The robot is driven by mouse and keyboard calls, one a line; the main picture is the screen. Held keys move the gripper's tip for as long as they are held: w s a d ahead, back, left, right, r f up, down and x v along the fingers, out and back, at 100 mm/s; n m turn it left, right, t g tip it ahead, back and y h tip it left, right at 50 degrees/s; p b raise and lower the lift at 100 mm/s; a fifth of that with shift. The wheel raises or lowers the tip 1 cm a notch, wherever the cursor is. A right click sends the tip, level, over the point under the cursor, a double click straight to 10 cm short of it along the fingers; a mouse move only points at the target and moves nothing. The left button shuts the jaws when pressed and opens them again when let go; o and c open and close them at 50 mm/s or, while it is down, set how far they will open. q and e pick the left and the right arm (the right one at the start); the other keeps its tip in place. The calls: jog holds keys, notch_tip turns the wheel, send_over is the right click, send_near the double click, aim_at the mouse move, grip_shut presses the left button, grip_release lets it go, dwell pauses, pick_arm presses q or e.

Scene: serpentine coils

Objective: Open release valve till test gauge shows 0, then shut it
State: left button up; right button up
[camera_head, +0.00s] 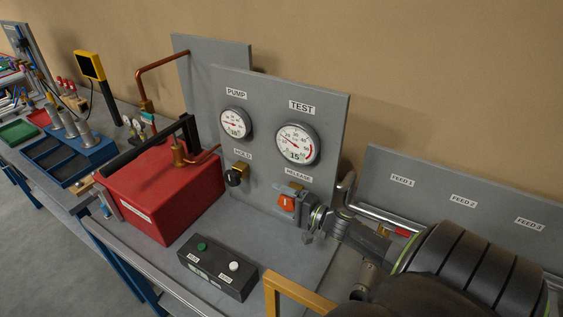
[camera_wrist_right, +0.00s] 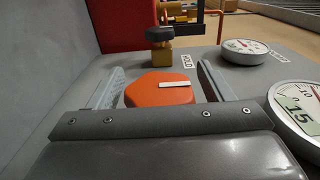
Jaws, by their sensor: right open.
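The orange release valve knob (camera_head: 287,202) sits on the grey upright panel under the RELEASE label, with a white mark on its face. In the right wrist view the knob (camera_wrist_right: 148,91) lies between the two fingers of my right gripper (camera_wrist_right: 160,82). The fingers are open with gaps on both sides of it. In the head view my right gripper (camera_head: 307,215) is right at the knob. The test gauge (camera_head: 297,144) has its needle pointing to the upper left, off the low end; the exact reading is too small to tell. My left gripper is not in view.
The pump gauge (camera_head: 235,123) and black HOLD knob (camera_head: 236,175) are left of the release valve. A red tank (camera_head: 160,190) with a black lever stands left of the panel. A button box (camera_head: 217,266) is in front. A FEED panel (camera_head: 470,200) is right.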

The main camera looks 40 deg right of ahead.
jog(key=c, duration=1)
jog(key=shift+s+f+g, duration=0.1)
jog(key=shift+f+g, duration=0.15)
jog(key=shift+g, duration=0.45)
jog(key=o, duration=1)
jog(key=shift+r, duration=0.1)
jog(key=shift+s+d, duration=0.2)
jog(key=shift+s, duration=0.2)
jog(key=b+v, duration=0.2)
jog(key=v, duration=1.4)
jog(key=shift+s+a+r, duration=0.15)
jog(key=shift+s+r, duration=0.05)
jog(key=shift+s, duration=0.1)
